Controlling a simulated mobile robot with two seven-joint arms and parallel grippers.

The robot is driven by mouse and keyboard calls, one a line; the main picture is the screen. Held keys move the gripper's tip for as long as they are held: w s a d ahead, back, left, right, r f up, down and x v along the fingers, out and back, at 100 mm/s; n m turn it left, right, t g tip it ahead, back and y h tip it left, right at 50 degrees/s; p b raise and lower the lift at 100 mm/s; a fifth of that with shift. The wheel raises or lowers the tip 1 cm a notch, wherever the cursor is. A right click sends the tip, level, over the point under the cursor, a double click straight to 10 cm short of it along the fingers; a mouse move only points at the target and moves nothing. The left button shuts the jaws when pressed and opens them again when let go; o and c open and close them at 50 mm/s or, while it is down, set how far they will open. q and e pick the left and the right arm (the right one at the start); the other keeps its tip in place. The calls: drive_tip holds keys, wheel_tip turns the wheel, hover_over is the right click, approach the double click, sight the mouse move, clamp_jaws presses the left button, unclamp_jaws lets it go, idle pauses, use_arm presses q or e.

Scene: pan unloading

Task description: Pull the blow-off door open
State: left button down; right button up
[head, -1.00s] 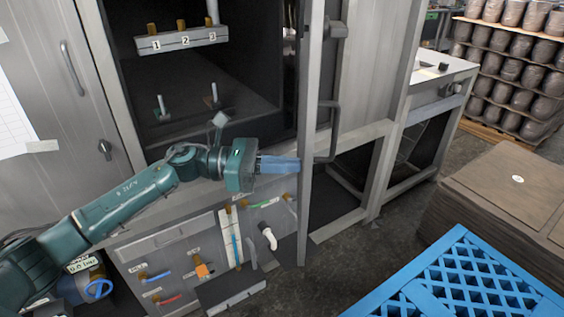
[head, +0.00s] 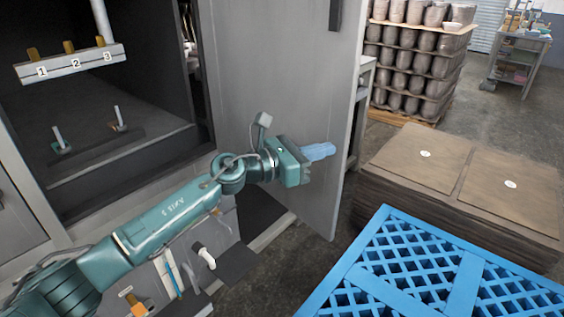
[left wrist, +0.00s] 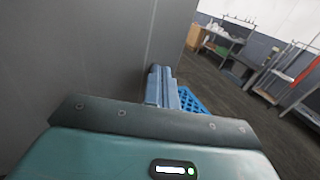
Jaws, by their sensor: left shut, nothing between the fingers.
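The blow-off door (head: 285,75), a tall flat grey panel, stands swung open to the right of the dark chamber (head: 150,85), its inner face towards me. In the left wrist view the grey panel (left wrist: 75,50) fills the left side. My left gripper (head: 328,151) is in front of the inner face, close to the door's free edge. Its blue fingers (left wrist: 162,88) are together with nothing between them and lie alongside the panel; I cannot tell whether they touch it. The door's outer handle is hidden behind the panel. My right gripper is not in view.
A numbered bar (head: 70,64) hangs in the chamber. A blue pallet (head: 372,225) stands at the front right, with stacked brown sheets (head: 415,160) behind it. Racked pots (head: 415,65) stand further back. Grey floor (head: 265,285) shows below the door.

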sight(337, 144)
use_arm(q)
drive_tip(key=shift+n+t+y, duration=0.3)
drive_tip(key=shift+n+t, duration=0.2)
drive_tip(key=shift+t, duration=0.2)
drive_tip(key=x, duration=0.4)
drive_tip(key=shift+w+d, duration=0.2)
drive_tip(key=shift+w, duration=0.15)
drive_tip(key=shift+w+d+t, duration=0.3)
drive_tip(key=shift+w+d, duration=0.25)
drive_tip(key=shift+d, duration=0.1)
